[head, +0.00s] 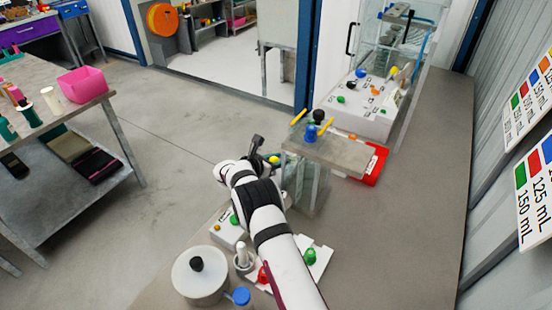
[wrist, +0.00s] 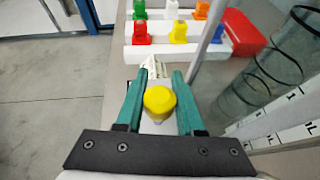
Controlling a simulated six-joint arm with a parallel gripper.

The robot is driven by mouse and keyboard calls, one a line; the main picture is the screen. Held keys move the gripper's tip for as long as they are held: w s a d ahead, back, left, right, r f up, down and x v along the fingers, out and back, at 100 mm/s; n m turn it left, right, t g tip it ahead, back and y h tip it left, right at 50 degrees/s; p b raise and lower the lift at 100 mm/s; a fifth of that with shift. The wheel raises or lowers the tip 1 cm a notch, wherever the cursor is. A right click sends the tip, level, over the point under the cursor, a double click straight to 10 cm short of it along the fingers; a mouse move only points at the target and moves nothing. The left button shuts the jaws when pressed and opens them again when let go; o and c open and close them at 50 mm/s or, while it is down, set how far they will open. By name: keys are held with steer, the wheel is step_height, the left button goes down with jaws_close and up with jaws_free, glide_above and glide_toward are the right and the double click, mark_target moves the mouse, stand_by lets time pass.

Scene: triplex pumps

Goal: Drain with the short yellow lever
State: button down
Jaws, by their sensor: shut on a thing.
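In the wrist view my gripper (wrist: 161,76) has its two green fingers on either side of a round yellow knob (wrist: 160,101), shut on it. I see it from above, so its length below is hidden. In the head view my gripper (head: 258,150) is left of the clear pump tank (head: 308,190), and a small yellow top (head: 274,159) shows beside it. Two yellow levers, a left one (head: 299,116) and a right one (head: 326,127), stick up at a slant above the tank's grey top, apart from my gripper. I cannot tell which lever is the short one.
A blue knob (head: 311,132) and a black knob (head: 319,116) stand on the tank top. In the wrist view, coloured pieces stand in a white rack (wrist: 160,54) ahead, and clear cylinders (wrist: 262,90) are close on the right. A white lidded pot (head: 200,278) is at the front.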

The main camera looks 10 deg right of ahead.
steer(key=shift+s+d+m+t+y, duration=0.2)
steer(key=shift+d+m+t+y, duration=0.1)
steer(key=shift+m, duration=0.2)
steer(key=c, duration=0.5)
jaws_free()
steer(key=shift+f, duration=0.1)
steer(key=shift+c, duration=0.2)
steer(key=v, duration=1.6)
steer(key=shift+w, duration=0.1)
steer(key=shift+c, duration=0.2)
